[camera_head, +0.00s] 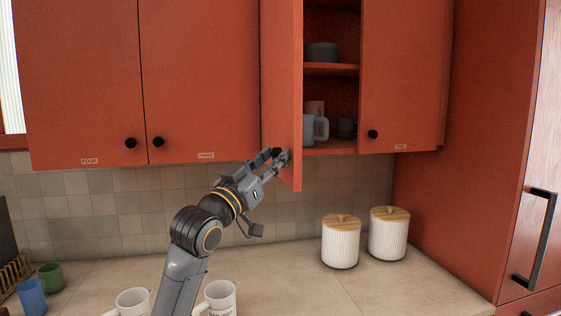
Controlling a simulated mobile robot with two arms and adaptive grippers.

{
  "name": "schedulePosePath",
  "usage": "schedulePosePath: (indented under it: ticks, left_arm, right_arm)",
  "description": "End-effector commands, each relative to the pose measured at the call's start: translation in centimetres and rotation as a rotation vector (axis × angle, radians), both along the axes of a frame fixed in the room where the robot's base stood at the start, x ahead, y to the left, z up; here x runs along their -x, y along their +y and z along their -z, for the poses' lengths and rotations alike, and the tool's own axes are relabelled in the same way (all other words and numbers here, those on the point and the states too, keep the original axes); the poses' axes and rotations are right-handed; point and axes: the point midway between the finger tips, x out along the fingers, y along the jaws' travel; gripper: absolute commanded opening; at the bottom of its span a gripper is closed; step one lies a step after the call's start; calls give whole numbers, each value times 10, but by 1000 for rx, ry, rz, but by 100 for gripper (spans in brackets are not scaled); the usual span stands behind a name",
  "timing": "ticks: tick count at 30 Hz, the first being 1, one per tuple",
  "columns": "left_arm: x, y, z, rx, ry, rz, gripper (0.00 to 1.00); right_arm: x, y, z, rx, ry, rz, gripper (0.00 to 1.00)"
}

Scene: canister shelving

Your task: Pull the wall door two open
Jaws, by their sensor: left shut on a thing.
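Wall door two (283,60) is the orange-red door between the one labelled three and the one labelled one. It stands swung out from the cabinet, seen nearly edge-on. My left gripper (279,157) is at the lower part of this door, shut on its knob, which the fingers mostly hide. The opened cabinet (330,104) shows its shelves, with a dark bowl (323,52) above and a pale mug (320,129) with other cups below. My right gripper is not in view.
Closed doors with black knobs flank the opening: three (200,70) on the left and one (400,70) on the right. Two white canisters (340,243) (388,235) with wooden lids stand on the counter (290,285). White mugs (221,299) stand in front.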

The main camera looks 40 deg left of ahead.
Motion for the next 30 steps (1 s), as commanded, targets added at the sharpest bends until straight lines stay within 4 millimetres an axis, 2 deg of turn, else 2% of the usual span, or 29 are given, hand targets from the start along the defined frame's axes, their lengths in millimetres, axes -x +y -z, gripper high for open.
schedulePosePath:
  ticks: [1,16,17,19,30]
  left_arm:
    - [6,14,-10,-4,-22,-35,0]
    - [7,16,-12,-3,-24,-34,0]
    - [7,16,-12,-3,-24,-34,38]
    - [8,16,-12,-4,-25,-35,51]
    - [7,15,-10,0,-21,-32,51]
  right_arm:
    - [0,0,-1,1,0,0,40]
    - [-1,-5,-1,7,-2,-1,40]
    - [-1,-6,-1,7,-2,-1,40]
    - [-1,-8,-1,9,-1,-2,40]
    - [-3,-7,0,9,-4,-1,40]
